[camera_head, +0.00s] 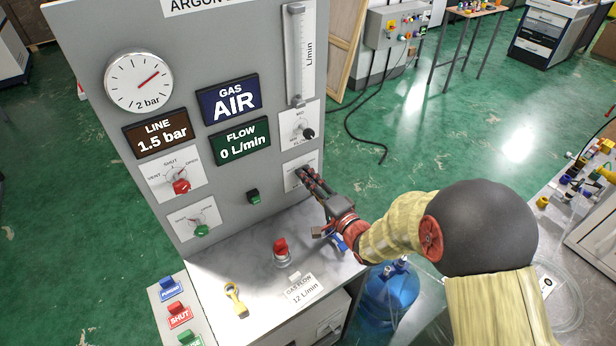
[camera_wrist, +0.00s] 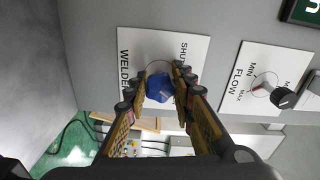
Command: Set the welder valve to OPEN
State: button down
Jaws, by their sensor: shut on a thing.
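The welder valve is a blue knob (camera_wrist: 159,88) on a white plate (camera_wrist: 135,48) marked WELDER and SHUT, in the wrist view. My gripper (camera_wrist: 154,92) has its fingers on either side of the knob and is shut on it. In the head view my gripper (camera_head: 312,182) reaches the low right plate (camera_head: 291,180) of the grey panel and hides the knob. The OPEN mark on this plate is hidden, and I cannot tell the knob's exact setting.
The black flow knob (camera_head: 308,133) sits just above. The red-handled valve (camera_head: 181,186) and green-handled valve (camera_head: 201,230) are at the panel's left. A red knob (camera_head: 281,246) and a yellow tool (camera_head: 235,299) are on the bench below.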

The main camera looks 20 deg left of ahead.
jog(key=shift+m, duration=0.6)
jog(key=shift+f+m+p, duration=0.1)
jog(key=shift+m+p, duration=0.2)
jog(key=shift+p, duration=0.05)
jog(key=c, duration=1.6)
grip_release()
jog(key=shift+o, duration=0.6)
jog(key=v, duration=1.2)
